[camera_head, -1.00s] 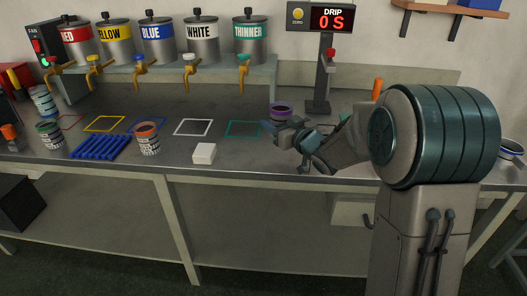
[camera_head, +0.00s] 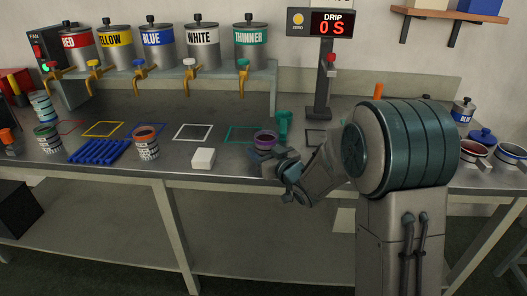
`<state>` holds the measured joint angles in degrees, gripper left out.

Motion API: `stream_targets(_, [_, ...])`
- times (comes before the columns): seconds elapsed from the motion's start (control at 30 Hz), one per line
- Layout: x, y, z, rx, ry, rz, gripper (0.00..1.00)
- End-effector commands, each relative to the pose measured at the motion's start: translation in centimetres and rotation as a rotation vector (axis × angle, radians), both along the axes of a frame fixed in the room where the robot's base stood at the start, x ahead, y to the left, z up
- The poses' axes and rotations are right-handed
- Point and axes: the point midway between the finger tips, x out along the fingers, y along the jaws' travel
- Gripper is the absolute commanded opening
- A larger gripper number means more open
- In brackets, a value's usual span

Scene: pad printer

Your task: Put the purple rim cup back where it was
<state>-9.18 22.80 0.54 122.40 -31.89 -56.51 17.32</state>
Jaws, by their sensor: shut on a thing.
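The purple rim cup (camera_head: 265,136) is in the head view, right of the middle, by the right side of the teal square outline. It looks upright, with its purple rim on top. My gripper (camera_head: 268,155) is at its near side and shut on it. The fingers and wrist hide the lower part of the cup, so I cannot tell whether its base touches the bench.
A white block (camera_head: 204,159) lies to the left, near the bench's front edge. A green cylinder (camera_head: 284,124) stands just behind the cup. The drip stand (camera_head: 324,90) is at the back. An orange rim cup (camera_head: 147,146) and a blue rack (camera_head: 99,150) are farther left.

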Motion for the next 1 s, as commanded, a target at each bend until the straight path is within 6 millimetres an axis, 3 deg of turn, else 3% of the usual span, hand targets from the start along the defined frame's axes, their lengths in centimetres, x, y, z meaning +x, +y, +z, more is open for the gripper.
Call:
stream_targets(0.03, [0.0,0.0,-0.3,0.001,-0.001,0.0,0.28])
stream_targets(0.07, [0.0,0.0,-0.3,0.0,0.0,0.0,0.58])
stream_targets(0.13, [0.0,0.0,-0.2,0.0,0.0,0.0,0.77])
stream_targets(0.53, [0.0,0.0,0.4,0.0,0.0,0.0,0.77])
stream_targets(1.0, [-7.5,-5.5,0.6,0.001,0.001,-0.002,0.77])
